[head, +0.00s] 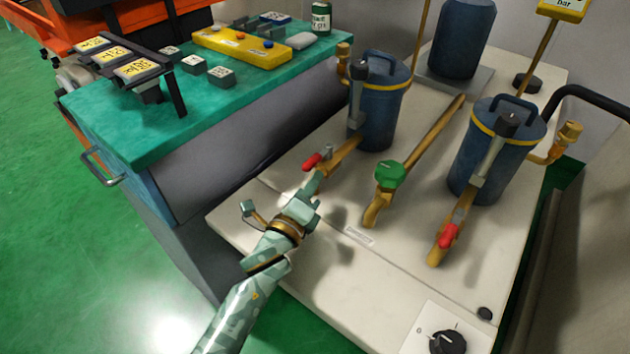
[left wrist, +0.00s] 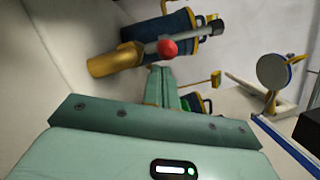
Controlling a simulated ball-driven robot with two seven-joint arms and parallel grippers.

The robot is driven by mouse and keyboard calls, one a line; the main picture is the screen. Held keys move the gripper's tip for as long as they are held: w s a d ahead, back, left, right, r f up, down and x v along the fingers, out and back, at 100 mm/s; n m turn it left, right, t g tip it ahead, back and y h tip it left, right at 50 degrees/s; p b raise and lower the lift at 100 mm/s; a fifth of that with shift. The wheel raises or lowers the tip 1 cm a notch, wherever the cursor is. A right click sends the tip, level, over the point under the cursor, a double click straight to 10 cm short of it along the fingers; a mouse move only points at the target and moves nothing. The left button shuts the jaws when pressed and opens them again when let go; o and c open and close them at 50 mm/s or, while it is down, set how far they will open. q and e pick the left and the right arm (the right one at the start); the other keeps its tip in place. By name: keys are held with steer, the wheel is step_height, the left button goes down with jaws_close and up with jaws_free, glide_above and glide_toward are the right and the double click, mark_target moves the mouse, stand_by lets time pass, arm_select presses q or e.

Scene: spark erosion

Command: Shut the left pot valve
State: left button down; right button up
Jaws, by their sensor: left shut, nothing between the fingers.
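The left pot (head: 383,112) is a dark blue lidded cylinder with a yellow band. Its brass outlet pipe (head: 343,153) slopes down toward my left gripper. The left pot valve has a red-tipped lever (head: 312,162) above this pipe; I cannot tell its exact angle to the pipe. The left wrist view shows the red tip (left wrist: 168,47) end-on, with the brass spout (left wrist: 116,62) to its left. My left gripper (head: 314,188) is shut and empty, close by the spout end and below the lever. The wrist view shows its closed fingers (left wrist: 161,84) just under the red tip; contact is unclear. My right gripper is not in view.
A right pot (head: 487,155) has its own red-handled valve (head: 447,235). A brass pipe with a green knob (head: 390,175) stands between the pots. A teal-topped cabinet (head: 150,130) is at left. A black dial (head: 447,342) sits at the front.

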arm_select(q)
steer(key=shift+w+d+r, duration=0.1)
steer(key=shift+w+d, duration=0.1)
steer(key=shift+w, duration=0.25)
steer(key=shift+a, duration=0.15)
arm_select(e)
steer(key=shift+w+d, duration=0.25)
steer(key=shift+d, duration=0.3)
